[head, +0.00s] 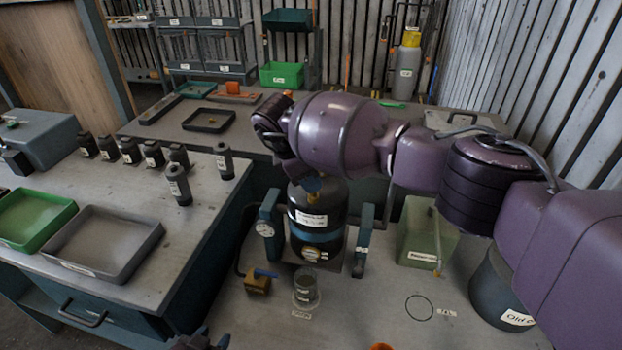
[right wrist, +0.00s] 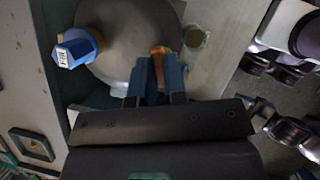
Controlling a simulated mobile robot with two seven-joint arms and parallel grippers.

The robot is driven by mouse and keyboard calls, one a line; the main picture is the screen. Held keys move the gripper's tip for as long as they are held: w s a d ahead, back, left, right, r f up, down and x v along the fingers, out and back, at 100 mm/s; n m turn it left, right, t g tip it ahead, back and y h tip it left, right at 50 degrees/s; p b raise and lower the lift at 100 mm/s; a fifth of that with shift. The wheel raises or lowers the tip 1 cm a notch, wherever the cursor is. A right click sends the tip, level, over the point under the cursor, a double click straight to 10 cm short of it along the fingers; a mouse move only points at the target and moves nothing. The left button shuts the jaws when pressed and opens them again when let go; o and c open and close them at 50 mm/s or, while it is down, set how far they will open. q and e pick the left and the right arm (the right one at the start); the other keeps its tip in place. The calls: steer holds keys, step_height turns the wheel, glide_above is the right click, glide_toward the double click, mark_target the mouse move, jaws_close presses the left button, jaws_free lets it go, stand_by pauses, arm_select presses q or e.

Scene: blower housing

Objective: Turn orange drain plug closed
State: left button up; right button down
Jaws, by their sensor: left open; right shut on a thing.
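The orange drain plug (right wrist: 160,54) shows in the right wrist view against a round grey housing (right wrist: 118,42). My right gripper (right wrist: 159,62) is shut on the plug, one blue finger on each side of it. The fingers hide part of the plug, so its turn angle cannot be told. In the head view the dark cylindrical housing (head: 318,217) stands between two blue posts. My purple right arm reaches over it from the right and hides the plug. My left gripper (head: 200,341) is at the bottom edge of the head view, open, partly cut off and away from the housing.
A blue cap with a yellow ring (right wrist: 76,48) sits left of the plug. A clear cup (head: 306,290) and a brass valve with a blue handle (head: 258,281) stand before the housing. A green box (head: 425,235) is to its right.

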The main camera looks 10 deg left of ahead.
steer(key=m+g, duration=0.1)
steer(key=m, duration=0.1)
steer(key=shift+w+m, duration=0.1)
steer(key=shift+m, duration=0.6)
steer(key=c, duration=1.2)
jaws_free()
steer(key=shift+o, duration=0.2)
steer(key=v, duration=1)
steer(key=shift+w+a+r+b, duration=0.2)
steer(key=shift+a+r+b, duration=0.15)
steer(key=shift+b, duration=0.1)
